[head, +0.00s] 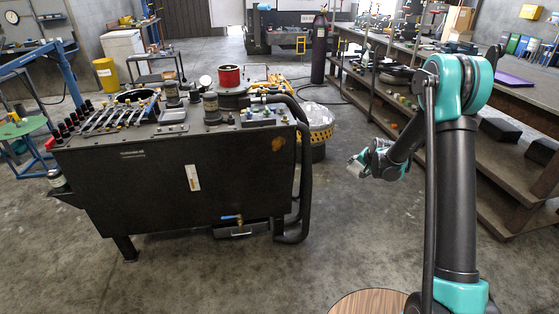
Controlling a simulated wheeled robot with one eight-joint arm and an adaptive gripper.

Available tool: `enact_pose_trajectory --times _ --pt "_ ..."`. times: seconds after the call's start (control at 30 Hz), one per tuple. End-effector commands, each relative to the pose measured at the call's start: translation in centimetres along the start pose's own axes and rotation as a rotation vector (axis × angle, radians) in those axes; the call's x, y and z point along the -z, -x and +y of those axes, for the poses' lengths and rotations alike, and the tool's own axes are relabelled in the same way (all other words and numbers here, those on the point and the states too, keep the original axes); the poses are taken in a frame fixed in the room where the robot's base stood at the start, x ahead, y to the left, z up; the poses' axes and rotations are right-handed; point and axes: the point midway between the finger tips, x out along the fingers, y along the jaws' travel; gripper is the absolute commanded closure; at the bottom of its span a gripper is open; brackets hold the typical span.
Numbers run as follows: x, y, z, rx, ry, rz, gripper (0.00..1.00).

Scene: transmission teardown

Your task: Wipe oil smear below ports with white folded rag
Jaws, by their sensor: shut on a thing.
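A dark steel tank (150,195) stands at the left on legs. A brown-orange oil smear (278,144) marks the upper right of its front face. The ports (262,115) sit just above the smear, along the tank's top right edge. My gripper (358,166) is to the right of the tank, in free air and apart from it. It is shut on a small pale thing, which looks like the white folded rag (355,170). The rag is small in view and partly hidden by the fingers.
Black hoses (304,180) curve down the tank's right side. A blue-handled valve (233,218) sticks out low on its front. Wooden shelves (490,170) line the right. Concrete floor is clear between tank and arm.

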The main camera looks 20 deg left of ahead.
Motion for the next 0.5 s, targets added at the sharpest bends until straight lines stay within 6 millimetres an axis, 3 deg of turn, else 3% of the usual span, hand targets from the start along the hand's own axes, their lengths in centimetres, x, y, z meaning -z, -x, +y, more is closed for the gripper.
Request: enact_pose_trajectory --times 0.03,0.2,0.5 --pt "-1.2 -1.2 -2.8 0.046 0.002 0.067 0.64" --pt "-4.6 -3.6 -10.9 0.198 0.010 0.281 0.64" --pt "-14.1 -4.0 -23.1 0.482 0.118 0.453 0.64"
